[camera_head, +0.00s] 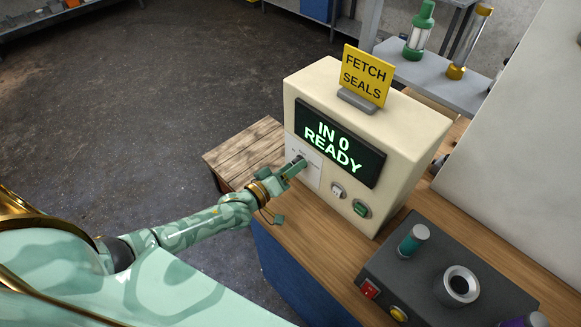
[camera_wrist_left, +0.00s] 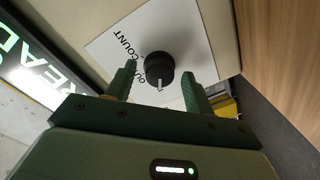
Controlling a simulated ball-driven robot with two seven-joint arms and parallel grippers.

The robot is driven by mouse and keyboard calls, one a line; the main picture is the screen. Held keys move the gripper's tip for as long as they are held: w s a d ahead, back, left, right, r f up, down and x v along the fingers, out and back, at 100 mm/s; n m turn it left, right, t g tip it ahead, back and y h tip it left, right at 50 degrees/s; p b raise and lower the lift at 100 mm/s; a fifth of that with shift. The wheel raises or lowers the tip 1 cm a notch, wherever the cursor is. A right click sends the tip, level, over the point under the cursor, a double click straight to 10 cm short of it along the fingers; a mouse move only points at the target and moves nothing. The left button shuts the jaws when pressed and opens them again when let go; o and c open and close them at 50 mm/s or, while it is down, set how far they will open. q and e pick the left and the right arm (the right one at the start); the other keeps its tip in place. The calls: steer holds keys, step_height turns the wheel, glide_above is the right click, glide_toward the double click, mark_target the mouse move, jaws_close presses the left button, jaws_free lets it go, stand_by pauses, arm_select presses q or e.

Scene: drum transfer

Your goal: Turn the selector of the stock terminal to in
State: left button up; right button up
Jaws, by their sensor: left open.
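The stock terminal (camera_head: 408,128) is a cream box whose dark screen (camera_head: 340,143) reads "IN 0 READY". In the left wrist view its selector (camera_wrist_left: 158,66) is a round black knob on a white plate (camera_wrist_left: 192,42). The words "OUT" and "COUNT" show on the plate; no "IN" label is readable there. The knob's white mark points down in that view. My left gripper (camera_head: 297,168) is open at the plate, its fingers (camera_wrist_left: 160,86) on either side of the knob with visible gaps. In the head view the gripper mostly hides the knob.
A yellow "FETCH SEALS" sign (camera_head: 366,76) stands on the terminal. A white knob (camera_head: 337,190) and a green button (camera_head: 361,208) sit right of the plate. A dark control box (camera_head: 400,262) stands on the wooden bench at front right. The floor at left is clear.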

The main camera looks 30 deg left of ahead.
arm_select(q)
steer(key=shift+s, duration=0.1)
steer(key=v, duration=1.6)
steer(key=shift+p, duration=0.4)
steer(key=shift+a, duration=0.1)
